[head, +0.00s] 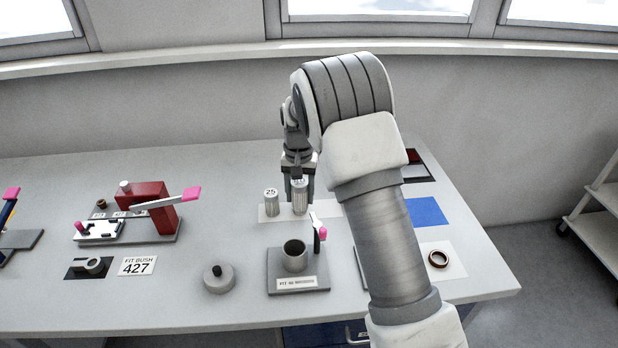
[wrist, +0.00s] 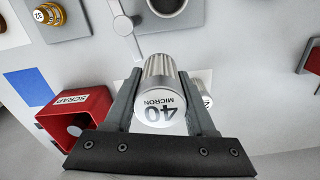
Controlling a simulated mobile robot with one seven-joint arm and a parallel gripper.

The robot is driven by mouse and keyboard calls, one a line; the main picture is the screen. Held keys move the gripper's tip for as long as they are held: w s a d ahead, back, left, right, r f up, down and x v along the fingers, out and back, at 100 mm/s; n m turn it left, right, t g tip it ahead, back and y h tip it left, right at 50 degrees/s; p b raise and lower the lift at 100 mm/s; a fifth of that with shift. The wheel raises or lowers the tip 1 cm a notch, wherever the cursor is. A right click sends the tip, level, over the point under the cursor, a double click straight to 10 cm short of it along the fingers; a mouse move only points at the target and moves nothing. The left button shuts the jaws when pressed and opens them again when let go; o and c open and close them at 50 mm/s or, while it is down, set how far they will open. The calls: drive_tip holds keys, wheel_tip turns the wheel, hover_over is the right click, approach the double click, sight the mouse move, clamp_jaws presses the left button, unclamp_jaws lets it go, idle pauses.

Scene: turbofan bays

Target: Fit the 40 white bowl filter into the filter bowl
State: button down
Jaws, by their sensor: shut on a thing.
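My gripper (head: 299,192) is shut on a white ribbed filter (head: 300,200), upright at the back of the bench. In the wrist view its end cap reads "40 MICRON" (wrist: 160,108), between my two fingers (wrist: 160,78). Its lower end is at or just above a pale strip (head: 335,211); I cannot tell whether it touches. A similar filter marked 25 (head: 271,202) stands to its left. The grey filter bowl (head: 295,257), open at the top, stands on a labelled grey base (head: 283,272) nearer the front. Its rim shows in the wrist view (wrist: 168,10).
A pink-tipped lever (head: 320,234) stands right beside the bowl. A round grey lid with a knob (head: 219,279) lies to its left. A red fixture (head: 150,205) stands further left. In the wrist view a red scrap bin (wrist: 80,108) is close to my left finger.

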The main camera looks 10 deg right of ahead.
drive_tip(key=s+a+r+p, duration=0.2)
drive_tip(key=s, duration=0.7)
wheel_tip(320, 180, down, 6)
drive_tip(key=b, duration=0.3)
drive_tip(key=shift+a+f+b, duration=0.15)
drive_tip(key=shift+b, duration=0.25)
drive_tip(key=shift+f+b, duration=1)
drive_tip(key=shift+f, duration=0.3)
idle(0.9)
unclamp_jaws()
drive_tip(key=shift+r, duration=0.15)
wheel_tip(320, 180, up, 7)
drive_tip(key=p, duration=0.4)
drive_tip(key=shift+p, duration=0.3)
idle(0.4)
idle(0.3)
